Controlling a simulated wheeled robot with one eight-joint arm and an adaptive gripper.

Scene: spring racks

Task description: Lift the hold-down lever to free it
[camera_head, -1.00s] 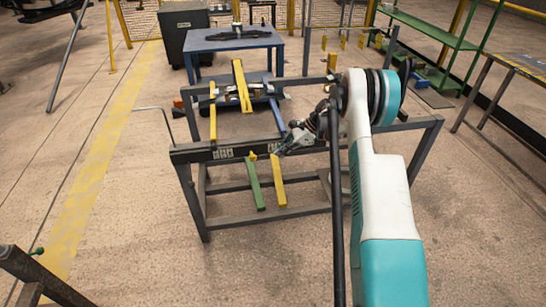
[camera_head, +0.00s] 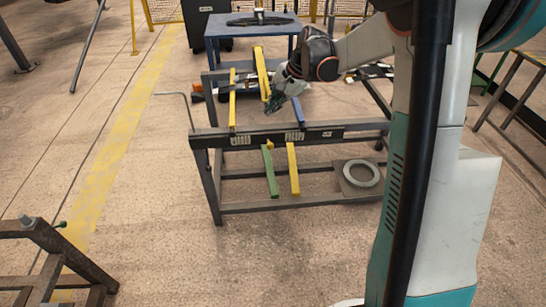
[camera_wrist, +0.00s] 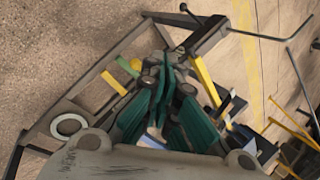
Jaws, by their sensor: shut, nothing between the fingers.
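The dark metal rack (camera_head: 345,128) carries several coloured bars. A yellow bar (camera_head: 260,68) tilts upward at its back middle. Another yellow bar (camera_head: 232,105) lies left of it and a blue bar (camera_head: 298,111) right of it. A green bar (camera_head: 271,172) and a yellow bar (camera_head: 293,170) hang off the front rail. Which one is the hold-down lever I cannot tell. My gripper (camera_head: 270,109) is shut and empty above the rack, by the lower end of the tilted yellow bar; contact is unclear. In the wrist view, its teal fingers (camera_wrist: 166,62) point toward the rack frame.
A grey ring (camera_head: 361,173) lies on the rack's lower right shelf. A bent rod (camera_head: 175,94) sticks out at the rack's left. A blue table (camera_head: 240,27) stands behind. A dark metal frame (camera_head: 62,252) is at the lower left. The floor in front is clear.

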